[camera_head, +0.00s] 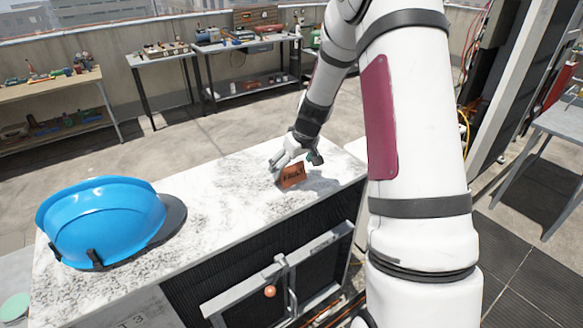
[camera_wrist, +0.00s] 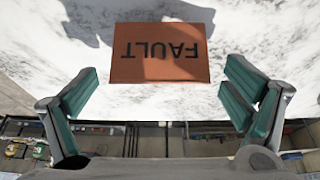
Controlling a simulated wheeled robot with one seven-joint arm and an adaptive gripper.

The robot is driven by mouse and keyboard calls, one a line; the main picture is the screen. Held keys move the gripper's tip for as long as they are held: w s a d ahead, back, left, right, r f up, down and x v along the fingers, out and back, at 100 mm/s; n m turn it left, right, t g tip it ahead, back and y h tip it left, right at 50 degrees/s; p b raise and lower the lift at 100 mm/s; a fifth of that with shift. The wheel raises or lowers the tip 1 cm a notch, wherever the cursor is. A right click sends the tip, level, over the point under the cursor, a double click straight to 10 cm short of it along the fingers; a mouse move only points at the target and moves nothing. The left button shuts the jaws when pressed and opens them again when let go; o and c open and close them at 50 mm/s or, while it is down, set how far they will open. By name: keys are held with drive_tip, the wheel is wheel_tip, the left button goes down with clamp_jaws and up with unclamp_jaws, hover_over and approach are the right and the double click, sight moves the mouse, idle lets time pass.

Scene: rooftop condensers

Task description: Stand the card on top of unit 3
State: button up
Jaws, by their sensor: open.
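The orange card (camera_head: 291,176), marked FAULT, appears to stand tilted on the pale, snowy-speckled top of the unit (camera_head: 225,205), near its far right end. In the wrist view the card (camera_wrist: 160,52) shows its face with the lettering upside down, and a shadow falls on the surface beside it. My gripper (camera_head: 296,160) is open just behind and above the card. In the wrist view its two green-padded fingers (camera_wrist: 160,80) are spread wide, one on each side, with clear gaps to the card. Characters including a 3 (camera_head: 140,319) show at the unit's lower left.
A blue hard hat (camera_head: 100,220) sits on the left part of the unit's top. A latch bar with an orange knob (camera_head: 270,291) crosses its dark front. Workbenches with tools (camera_head: 225,45) stand at the back. A grey table (camera_head: 562,122) is at right.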

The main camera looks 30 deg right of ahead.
drive_tip(key=b+v, duration=0.1)
drive_tip(key=v, duration=1)
drive_tip(key=s+a+r, duration=1)
drive_tip(key=a+r, duration=0.1)
drive_tip(key=a, duration=0.3)
drive_tip(key=s+a+r, duration=0.1)
drive_tip(key=s+a, duration=0.2)
drive_tip(key=s, duration=0.4)
drive_tip(key=s+a+r+t, duration=0.1)
drive_tip(key=s+a, duration=0.2)
drive_tip(key=s, duration=0.5)
drive_tip(key=shift+a, duration=0.1)
drive_tip(key=shift+w+f+b, duration=0.1)
drive_tip(key=shift+w+b, duration=0.1)
drive_tip(key=shift+b, duration=0.1)
